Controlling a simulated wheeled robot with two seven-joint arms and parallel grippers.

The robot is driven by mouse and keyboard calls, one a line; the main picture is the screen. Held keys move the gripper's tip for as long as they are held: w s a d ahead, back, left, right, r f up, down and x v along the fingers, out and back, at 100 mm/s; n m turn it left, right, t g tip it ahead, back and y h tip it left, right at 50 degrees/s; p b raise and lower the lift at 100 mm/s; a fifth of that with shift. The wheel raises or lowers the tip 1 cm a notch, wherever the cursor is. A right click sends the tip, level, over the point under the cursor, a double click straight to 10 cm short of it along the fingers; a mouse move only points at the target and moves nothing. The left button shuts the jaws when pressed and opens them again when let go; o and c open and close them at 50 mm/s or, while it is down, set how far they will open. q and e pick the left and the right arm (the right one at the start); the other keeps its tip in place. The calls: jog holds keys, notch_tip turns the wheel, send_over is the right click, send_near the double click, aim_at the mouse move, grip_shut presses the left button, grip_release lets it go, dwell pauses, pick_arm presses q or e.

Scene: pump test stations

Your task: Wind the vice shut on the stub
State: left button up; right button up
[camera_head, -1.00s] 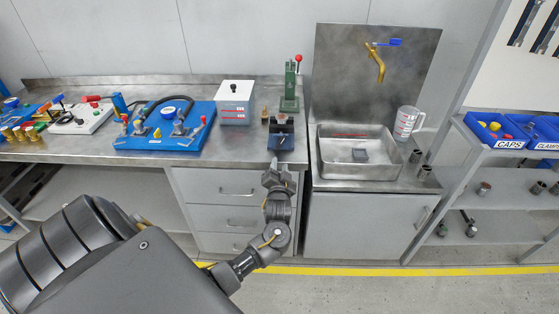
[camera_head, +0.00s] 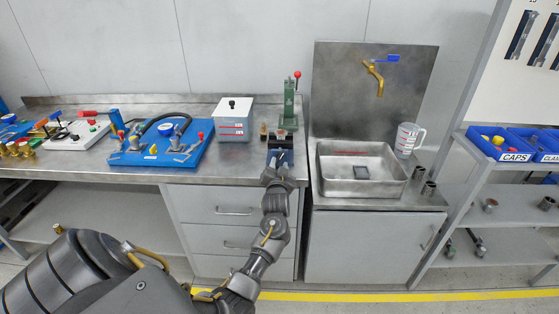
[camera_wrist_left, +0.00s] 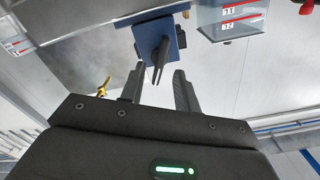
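The small blue-and-dark vice (camera_head: 280,142) stands at the front right edge of the steel bench. A short stub (camera_head: 281,133) seems to show at its top; the jaw gap is too small to judge. My left gripper (camera_head: 278,166) is just in front of the vice, below its front face. In the left wrist view the vice (camera_wrist_left: 153,28) is ahead and its dark handle (camera_wrist_left: 160,62) points towards me. My open left fingers (camera_wrist_left: 159,88) stand on either side of the handle's line, with no contact visible. My right gripper is not in view.
A white lidded box (camera_head: 234,119) and a green press with a red knob (camera_head: 289,103) stand behind the vice. A blue pump board (camera_head: 160,144) lies to the left. A steel sink (camera_head: 362,170) is close on the right. Drawers (camera_head: 230,210) lie below the bench edge.

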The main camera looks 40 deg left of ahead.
aim_at(280, 160)
pick_arm(q)
jog(key=shift+x, duration=1.7)
grip_shut()
